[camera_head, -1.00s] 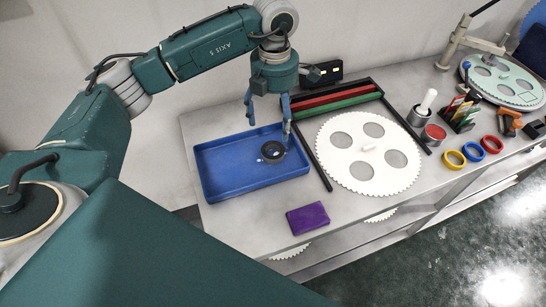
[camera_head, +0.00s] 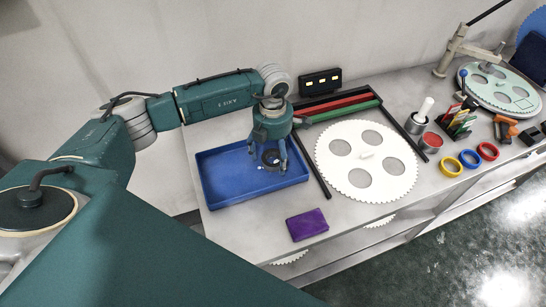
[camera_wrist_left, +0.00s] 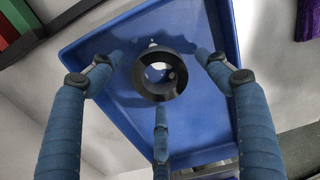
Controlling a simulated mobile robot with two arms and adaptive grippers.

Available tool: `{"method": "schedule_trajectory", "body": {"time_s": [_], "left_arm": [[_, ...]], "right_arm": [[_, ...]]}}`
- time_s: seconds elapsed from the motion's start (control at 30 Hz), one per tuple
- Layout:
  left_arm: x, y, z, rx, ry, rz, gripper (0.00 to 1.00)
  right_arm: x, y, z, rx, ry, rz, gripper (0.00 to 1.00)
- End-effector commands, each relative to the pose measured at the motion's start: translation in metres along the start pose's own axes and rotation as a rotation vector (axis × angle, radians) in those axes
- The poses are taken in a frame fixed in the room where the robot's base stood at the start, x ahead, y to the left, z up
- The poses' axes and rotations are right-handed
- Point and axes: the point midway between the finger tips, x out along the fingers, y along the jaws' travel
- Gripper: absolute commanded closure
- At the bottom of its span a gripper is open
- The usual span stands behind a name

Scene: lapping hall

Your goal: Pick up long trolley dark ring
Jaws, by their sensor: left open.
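The dark ring (camera_head: 270,157) lies in the blue tray (camera_head: 222,188), toward the tray's right side. It also shows in the left wrist view (camera_wrist_left: 146,88), with a bright bit of something seen through its hole. My left gripper (camera_head: 268,165) is above the tray, pointing down over the ring. Its fingers are spread open around the ring and hold nothing; in the left wrist view the fingers (camera_wrist_left: 160,95) stand apart from it. The fingers partly hide the ring in the head view. My right gripper is not in view.
A white toothed disc (camera_head: 366,196) lies right of the tray, in a dark frame with red and green bars (camera_head: 335,112). A purple block (camera_head: 307,224) lies near the bench's front edge. Yellow, blue and red rings (camera_head: 452,167) lie further right. A black box (camera_head: 320,82) stands behind.

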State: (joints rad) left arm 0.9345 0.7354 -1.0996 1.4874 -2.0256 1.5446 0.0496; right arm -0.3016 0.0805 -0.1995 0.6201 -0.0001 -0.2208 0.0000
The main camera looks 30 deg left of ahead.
Motion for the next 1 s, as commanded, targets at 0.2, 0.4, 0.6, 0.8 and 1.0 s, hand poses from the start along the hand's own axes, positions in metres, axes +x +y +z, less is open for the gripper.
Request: {"method": "schedule_trajectory", "body": {"time_s": [0.2,0.4,0.6,0.8,1.0], "left_arm": [[0.001,0.0,0.0,0.0,-0.001,0.001,0.24],[0.001,0.0,0.0,0.0,-0.001,0.001,0.62],[0.0,0.0,0.001,0.0,-0.002,0.001,0.78],[-0.002,0.001,0.001,0.0,-0.002,0.001,0.78],[-0.02,0.001,0.002,0.0,-0.004,0.004,0.78]], "right_arm": [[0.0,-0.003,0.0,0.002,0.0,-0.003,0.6],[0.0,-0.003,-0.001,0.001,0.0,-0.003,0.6],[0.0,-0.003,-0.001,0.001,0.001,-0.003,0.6],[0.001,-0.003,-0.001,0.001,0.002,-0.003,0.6],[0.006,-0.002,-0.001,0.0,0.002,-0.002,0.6]]}}
